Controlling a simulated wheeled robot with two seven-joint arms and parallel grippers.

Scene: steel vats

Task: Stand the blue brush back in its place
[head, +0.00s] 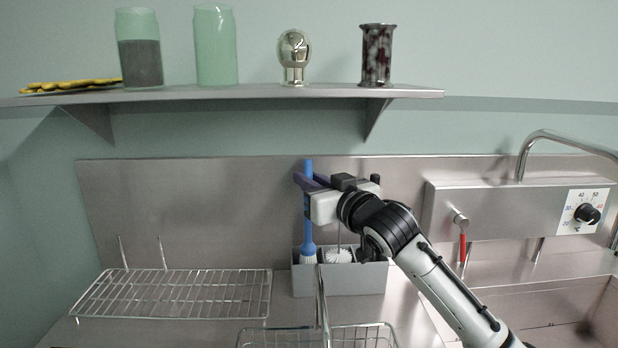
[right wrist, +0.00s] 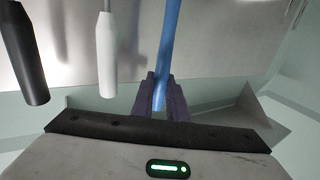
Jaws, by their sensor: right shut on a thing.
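The blue brush (head: 308,225) stands upright with its white bristle end down at the left end of the grey holder (head: 345,281). Its bristles show at the holder's top edge; whether they touch the bottom is hidden. My right gripper (head: 305,184) is shut on the upper part of the blue handle. In the right wrist view the blue handle (right wrist: 168,50) runs between the two dark fingers (right wrist: 160,98). My left gripper is in neither view.
A white brush (head: 339,255) and a black-handled one stand in the holder beside the blue brush; their handles (right wrist: 106,55) (right wrist: 24,60) show in the wrist view. A wire rack (head: 175,293) lies left, a wire basket (head: 318,337) in front. A shelf (head: 230,94) hangs above.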

